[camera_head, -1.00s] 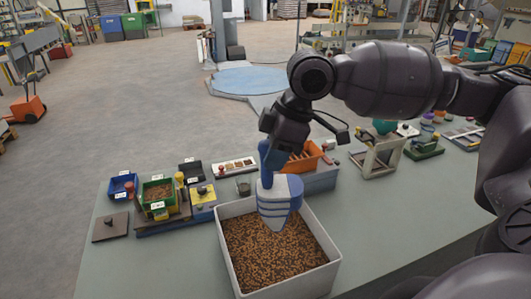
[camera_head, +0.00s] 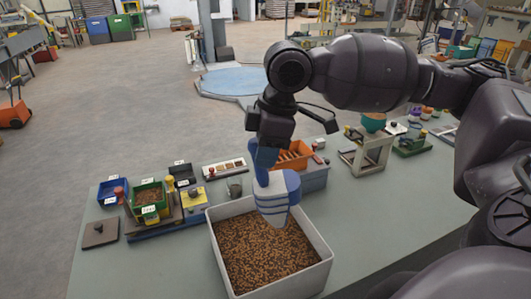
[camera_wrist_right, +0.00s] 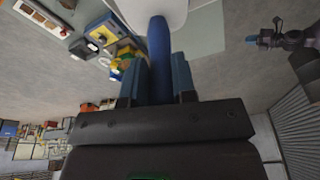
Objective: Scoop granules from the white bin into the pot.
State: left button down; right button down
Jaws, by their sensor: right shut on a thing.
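The white bin (camera_head: 216,254) stands at the table's front, holding a layer of brown granules (camera_head: 262,250). My right gripper (camera_head: 267,150) is shut on the blue handle (camera_head: 264,162) of a scoop and points down. The scoop's grey-white and blue-striped head (camera_head: 277,196) hangs over the far part of the bin; I cannot tell whether it touches the granules or holds any. The right wrist view shows the handle (camera_wrist_right: 159,50) between the fingers. A teal bowl (camera_head: 373,122) sits on a stand (camera_head: 366,150) at right; I cannot tell whether it is the pot.
At left stand a green box (camera_head: 149,196) of brown material, a blue box (camera_head: 112,190) and a dark plate (camera_head: 100,232). The table right of the bin is clear.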

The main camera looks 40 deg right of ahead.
notch_tip(320, 180, up, 2)
jog(key=g+h, duration=0.2)
jog(key=h, duration=0.1)
jog(key=shift+r+h, duration=0.1)
jog(key=shift+h, duration=0.2)
